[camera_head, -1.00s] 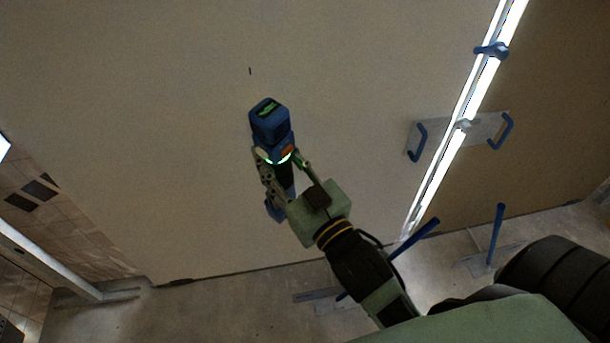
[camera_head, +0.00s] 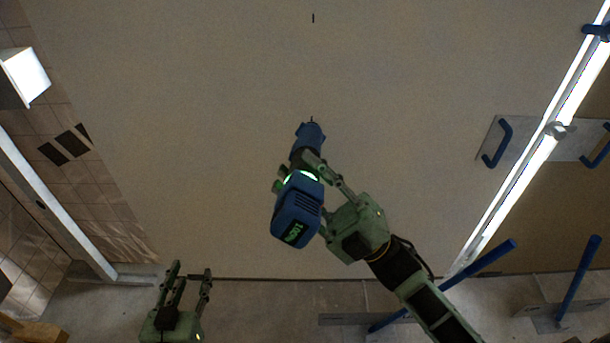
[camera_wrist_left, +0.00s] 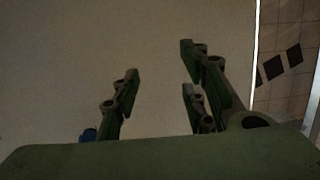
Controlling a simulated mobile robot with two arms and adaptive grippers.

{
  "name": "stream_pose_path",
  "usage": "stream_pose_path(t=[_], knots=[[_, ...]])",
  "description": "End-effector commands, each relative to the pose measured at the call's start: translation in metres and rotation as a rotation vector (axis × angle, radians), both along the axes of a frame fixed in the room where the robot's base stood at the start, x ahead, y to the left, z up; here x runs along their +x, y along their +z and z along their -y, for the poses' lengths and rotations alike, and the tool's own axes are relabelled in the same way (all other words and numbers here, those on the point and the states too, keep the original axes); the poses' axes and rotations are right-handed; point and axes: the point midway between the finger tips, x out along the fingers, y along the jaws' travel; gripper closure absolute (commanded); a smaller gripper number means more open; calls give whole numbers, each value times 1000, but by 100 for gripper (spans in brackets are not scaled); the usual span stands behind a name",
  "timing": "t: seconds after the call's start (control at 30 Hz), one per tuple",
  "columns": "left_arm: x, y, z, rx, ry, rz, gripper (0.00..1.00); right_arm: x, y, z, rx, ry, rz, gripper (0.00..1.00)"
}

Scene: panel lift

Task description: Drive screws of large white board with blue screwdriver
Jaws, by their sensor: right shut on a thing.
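The large white board (camera_head: 200,120) fills most of the head view and looks dim beige in this light. A small dark screw (camera_head: 313,18) stands out of it near the top. My right gripper (camera_head: 312,178) is shut on the blue screwdriver (camera_head: 296,213), a power tool with a lit green display. The tool's tip points up in the picture, below the screw and apart from it; whether the tip touches the board I cannot tell. My left gripper (camera_head: 191,277) is open and empty at the lower left. Its spread fingers also show in the left wrist view (camera_wrist_left: 155,90).
A bright light strip (camera_head: 520,170) runs along the board's right side. Blue handles (camera_head: 497,143) on a plate and blue bars (camera_head: 480,263) stand at the right. A tiled wall (camera_head: 75,130) is at the left. Bare floor (camera_head: 270,310) shows below the board.

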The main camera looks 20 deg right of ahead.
Motion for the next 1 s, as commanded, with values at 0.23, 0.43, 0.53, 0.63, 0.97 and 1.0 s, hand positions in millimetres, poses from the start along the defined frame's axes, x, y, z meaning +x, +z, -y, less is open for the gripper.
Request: stream_pose_path(t=[0.23, 0.43, 0.53, 0.63, 0.97, 1.0], knots=[[-7, 81, 1, -57, -5, 224, 60, -17, -40, 4, -60, 51, 186, 100], [-20, 124, -1, -84, -7, 325, 60, -25, -52, 9, -81, 71, 256, 100], [-23, 135, -1, -90, -8, 351, 60, -27, -54, 10, -85, 76, 270, 100], [-25, 142, -1, -95, -9, 371, 60, -26, -55, 11, -85, 77, 275, 100], [-30, 167, 1, -130, -16, 498, 60, -10, -54, 15, -84, 77, 276, 100], [-31, 171, 1, -136, -16, 517, 60, -8, -54, 16, -84, 77, 276, 100]])
